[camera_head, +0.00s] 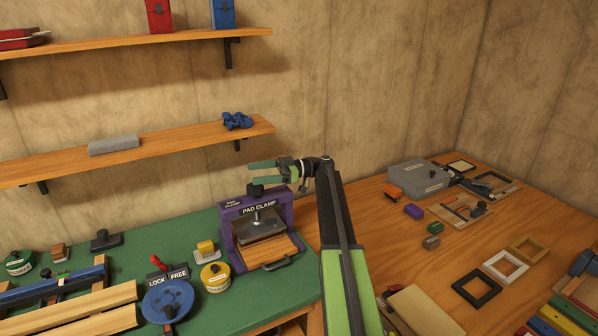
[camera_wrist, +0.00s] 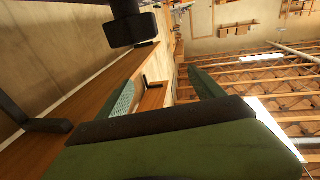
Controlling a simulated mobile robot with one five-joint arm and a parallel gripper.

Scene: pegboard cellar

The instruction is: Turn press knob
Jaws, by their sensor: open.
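The press is a purple frame (camera_head: 228,211) labelled PAD CLAMP, standing on the green bench top. A black press knob (camera_head: 256,190) sits on top of it. Under its beam hang a screw and a grey pad above a wooden slab. My gripper (camera_head: 251,172) is open and empty, with its green fingers pointing left just above the knob in the head view. In the wrist view my gripper (camera_wrist: 160,77) has its fingers spread apart. A dark block, which looks like the knob (camera_wrist: 132,30), shows at the top, outside the fingers. I cannot tell whether they touch.
A blue wheel (camera_head: 168,301) marked LOCK and FREE and a yellow tin (camera_head: 215,277) stand left of the press. A wooden shelf (camera_head: 190,138) is on the wall behind. A grey box (camera_head: 418,178) and picture frames (camera_head: 503,266) lie on the right-hand table.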

